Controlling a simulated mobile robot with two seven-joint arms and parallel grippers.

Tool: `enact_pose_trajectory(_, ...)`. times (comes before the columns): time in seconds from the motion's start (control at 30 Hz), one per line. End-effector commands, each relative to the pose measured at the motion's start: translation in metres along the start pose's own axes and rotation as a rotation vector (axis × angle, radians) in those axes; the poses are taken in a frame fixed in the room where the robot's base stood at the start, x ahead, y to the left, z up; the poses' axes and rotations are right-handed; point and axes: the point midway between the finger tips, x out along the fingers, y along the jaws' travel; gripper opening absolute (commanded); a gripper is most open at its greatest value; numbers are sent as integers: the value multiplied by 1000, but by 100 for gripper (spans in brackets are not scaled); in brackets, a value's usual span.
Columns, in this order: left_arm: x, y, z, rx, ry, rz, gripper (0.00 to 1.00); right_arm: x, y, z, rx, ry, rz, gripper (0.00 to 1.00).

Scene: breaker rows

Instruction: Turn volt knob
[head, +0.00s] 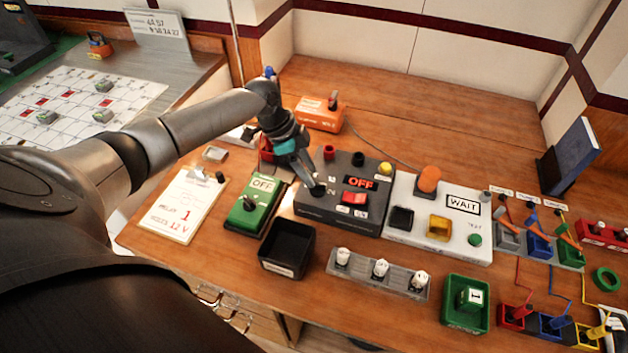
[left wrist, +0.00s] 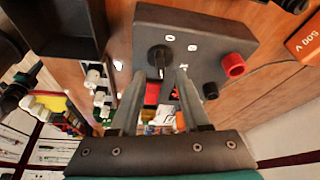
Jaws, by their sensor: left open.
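A dark grey box (head: 341,214) with an OFF display and a red switch (head: 355,197) stands mid-table. It also shows in the left wrist view (left wrist: 205,22). A round black knob (left wrist: 159,60) with a white pointer line sits on its face; I take it to be the volt knob. My left gripper (head: 316,189) is over the left part of this box, fingers pointing down, and partly covers the knob in the head view. In the left wrist view the left gripper (left wrist: 160,74) is open, with its fingertips to either side of the knob. Contact cannot be told. My right gripper is not in view.
A red terminal (head: 329,152) and a black one (head: 358,159) stand on the box near the gripper. A green OFF box (head: 256,206) is to the left, a white WAIT box (head: 455,226) to the right. A black tray (head: 287,249) lies in front.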

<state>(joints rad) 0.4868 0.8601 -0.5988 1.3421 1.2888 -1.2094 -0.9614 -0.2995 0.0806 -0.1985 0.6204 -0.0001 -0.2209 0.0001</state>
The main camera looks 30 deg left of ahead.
Motion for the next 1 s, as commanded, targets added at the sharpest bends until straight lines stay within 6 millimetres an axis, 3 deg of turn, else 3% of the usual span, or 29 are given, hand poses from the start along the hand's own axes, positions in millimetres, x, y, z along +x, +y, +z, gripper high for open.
enact_pose_trajectory(0.1,20,0,0,0,1,2,46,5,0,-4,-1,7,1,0)
enact_pose_trajectory(0.23,31,0,0,0,0,0,46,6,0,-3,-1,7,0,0)
enact_pose_trajectory(0.6,36,0,0,1,0,0,46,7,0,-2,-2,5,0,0)
enact_pose_trajectory(1.0,36,0,0,0,0,0,1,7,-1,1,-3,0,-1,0)
